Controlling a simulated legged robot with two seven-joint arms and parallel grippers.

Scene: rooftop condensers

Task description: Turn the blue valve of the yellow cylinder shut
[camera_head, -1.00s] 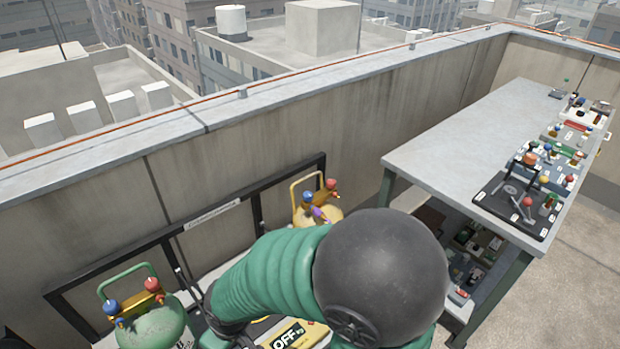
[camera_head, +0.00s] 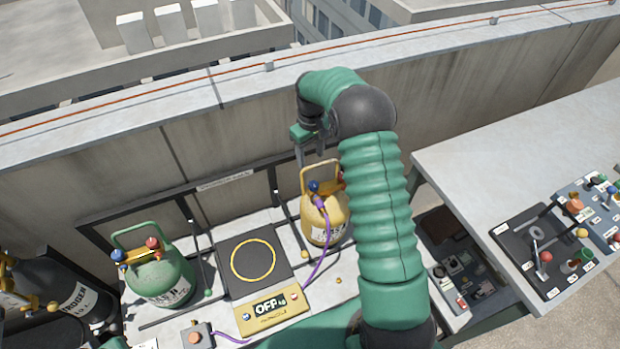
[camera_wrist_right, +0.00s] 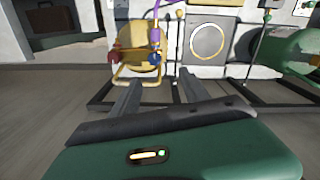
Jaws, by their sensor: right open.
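The yellow cylinder (camera_head: 322,232) stands on the pale platform by the parapet wall, with a yellow handle on top. Its blue valve (camera_head: 314,187) is on the left of its top, with a purple hose beside it. My right arm hides part of the cylinder's right side. My right gripper (camera_head: 312,153) is open and empty above and behind the cylinder's handle, apart from the valve. In the right wrist view the blue valve (camera_wrist_right: 155,59) shows beyond the open fingers (camera_wrist_right: 158,88), with a red valve (camera_wrist_right: 114,57) to its left. My left gripper is not in view.
A green cylinder (camera_head: 162,278) with blue and red valves stands left. Between the cylinders lies a dark plate (camera_head: 226,278) with a yellow ring, and a yellow box (camera_head: 272,312) reading OFF. A grey table (camera_head: 480,165) with panels stands right. Dark cylinders (camera_head: 75,300) stand far left.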

